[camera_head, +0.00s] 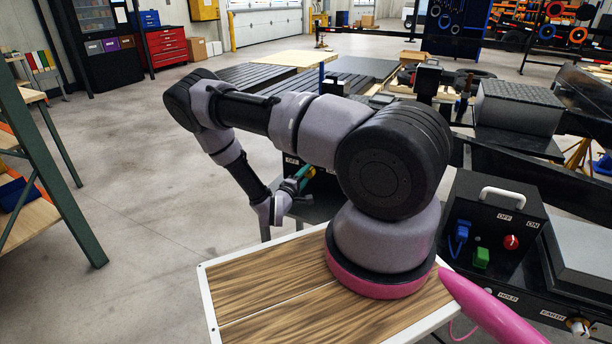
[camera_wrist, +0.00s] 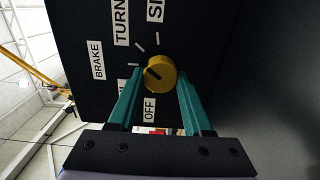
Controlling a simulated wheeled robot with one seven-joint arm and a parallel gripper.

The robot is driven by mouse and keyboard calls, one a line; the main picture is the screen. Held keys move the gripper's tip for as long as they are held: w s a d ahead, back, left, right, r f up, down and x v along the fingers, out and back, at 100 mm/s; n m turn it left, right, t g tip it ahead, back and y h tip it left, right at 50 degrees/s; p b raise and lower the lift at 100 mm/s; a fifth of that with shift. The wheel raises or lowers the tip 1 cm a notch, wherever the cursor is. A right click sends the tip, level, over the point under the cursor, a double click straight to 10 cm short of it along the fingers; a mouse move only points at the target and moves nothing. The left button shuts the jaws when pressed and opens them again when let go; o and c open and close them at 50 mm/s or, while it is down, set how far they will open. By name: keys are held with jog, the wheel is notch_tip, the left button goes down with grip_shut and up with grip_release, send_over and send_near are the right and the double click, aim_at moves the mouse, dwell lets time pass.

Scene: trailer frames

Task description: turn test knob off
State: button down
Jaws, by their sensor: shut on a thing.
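In the wrist view a round yellow knob (camera_wrist: 159,74) with a dark pointer mark sits on a black panel (camera_wrist: 88,30). White labels around it read BRAKE, TURN, OFF and a cut-off word starting SI; I cannot read the word TEST. The pointer mark lies diagonally, toward the upper left of the picture. My gripper (camera_wrist: 160,80) has its teal fingers on either side of the knob, shut on it. In the head view my gripper (camera_head: 292,187) is at the panel behind my arm, and the knob is mostly hidden there.
A dark slatted bench (camera_head: 255,80) stands behind. Open concrete floor (camera_head: 140,170) lies left.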

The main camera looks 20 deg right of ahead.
jog(key=n, duration=0.5)
jog(key=shift+a+f+n, duration=0.1)
jog(key=shift+f+n, duration=0.05)
jog(key=shift+n, duration=0.15)
jog(key=n, duration=0.6)
jog(key=shift+s+f, duration=0.1)
jog(key=n, duration=0.5)
jog(key=shift+n, duration=0.4)
jog(key=n, duration=0.5)
jog(key=shift+s+d+n, duration=0.15)
jog(key=shift+d+n, duration=0.05)
jog(key=shift+n, duration=0.1)
jog(key=shift+c, duration=1.6)
grip_release()
